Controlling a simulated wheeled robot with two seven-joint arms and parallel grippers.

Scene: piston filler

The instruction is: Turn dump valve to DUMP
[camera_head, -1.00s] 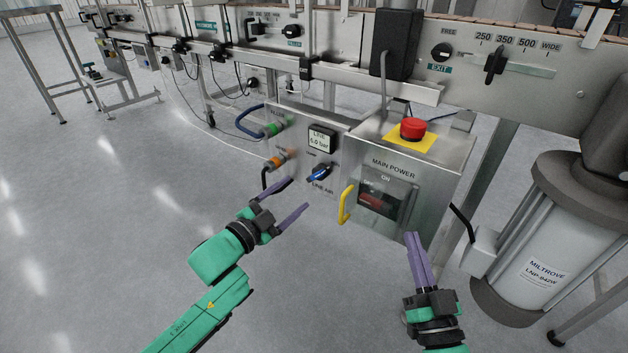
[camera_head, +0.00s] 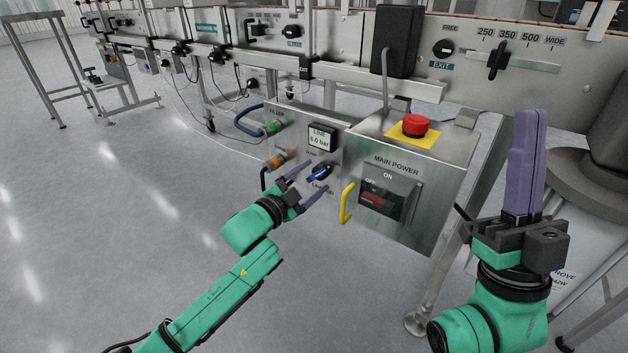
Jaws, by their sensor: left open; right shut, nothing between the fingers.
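The dump valve has a small blue handle (camera_head: 318,174) on the front of the steel box, below the LINE gauge (camera_head: 322,138), which reads 6.0 bar. A small label above the handle is too small to read well. The LINE AIR label below it is partly covered by my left gripper (camera_head: 313,179). That gripper is open, with one purple finger above left of the blue handle and one below it. I cannot tell whether either finger touches the handle. My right gripper (camera_head: 528,115) is shut and empty, pointing up at the right, apart from the box.
A red emergency button (camera_head: 414,124) sits on top of the box. Open floor lies left.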

